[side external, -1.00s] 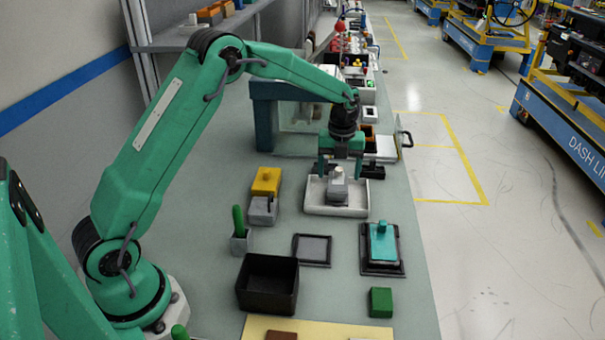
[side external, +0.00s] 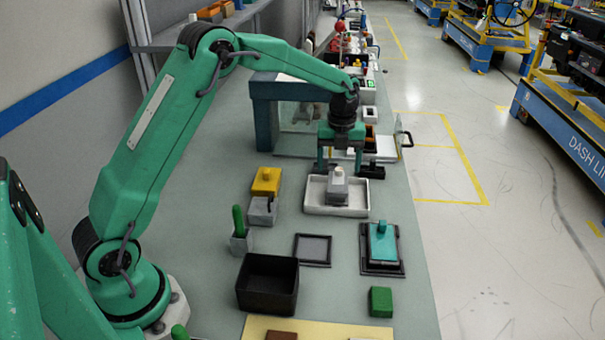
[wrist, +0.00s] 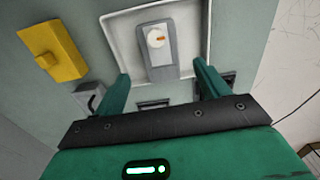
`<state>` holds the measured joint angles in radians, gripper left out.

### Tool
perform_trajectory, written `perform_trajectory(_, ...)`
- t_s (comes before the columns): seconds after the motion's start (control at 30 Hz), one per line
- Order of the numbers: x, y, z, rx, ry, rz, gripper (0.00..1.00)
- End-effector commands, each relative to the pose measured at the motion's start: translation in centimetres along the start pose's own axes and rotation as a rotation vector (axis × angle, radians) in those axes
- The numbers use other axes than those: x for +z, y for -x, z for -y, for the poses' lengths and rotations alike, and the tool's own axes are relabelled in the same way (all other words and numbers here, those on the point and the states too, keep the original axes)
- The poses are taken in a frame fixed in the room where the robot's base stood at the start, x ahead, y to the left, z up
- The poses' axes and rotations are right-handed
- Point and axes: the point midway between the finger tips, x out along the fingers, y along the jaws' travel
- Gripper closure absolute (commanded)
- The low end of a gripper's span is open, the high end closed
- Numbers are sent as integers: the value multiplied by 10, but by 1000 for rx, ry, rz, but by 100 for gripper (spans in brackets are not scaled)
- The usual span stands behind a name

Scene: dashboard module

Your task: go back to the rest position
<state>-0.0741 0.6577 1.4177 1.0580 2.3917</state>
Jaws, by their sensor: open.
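My gripper (side external: 341,162) is open and empty, raised above the bench behind and over a white tray (side external: 314,206). Its two green fingers also show in the wrist view (wrist: 160,83), spread wide apart. A grey block with a light knob (side external: 338,188) stands in the tray, apart from the fingers. In the wrist view the same grey block (wrist: 161,62) lies beyond the fingertips, its round white top showing an orange mark.
A yellow block (side external: 266,181) and a grey block (side external: 262,211) sit left of the tray. Nearer are a black open box (side external: 267,286), a flat dark frame (side external: 313,249), a teal part (side external: 382,243) on a dark base and a green block (side external: 380,302). A blue arch (side external: 262,115) stands behind.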

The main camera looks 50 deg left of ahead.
Motion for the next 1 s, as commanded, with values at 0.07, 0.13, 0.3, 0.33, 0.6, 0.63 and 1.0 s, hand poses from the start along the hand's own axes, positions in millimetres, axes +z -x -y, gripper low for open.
perform_trajectory(0.07, -4, 10, -2, -8, 39, 8, 26)
perform_trajectory(0.13, -8, 20, -5, -16, 91, 16, 26)
perform_trajectory(0.3, -24, 50, -16, -47, 267, 38, 26)
perform_trajectory(0.33, -28, 56, -18, -55, 304, 42, 26)
perform_trajectory(0.6, -62, 103, -44, -124, 635, 65, 26)
perform_trajectory(0.63, -66, 107, -47, -133, 672, 66, 26)
perform_trajectory(1.0, -118, 150, -90, -248, 1123, 55, 26)
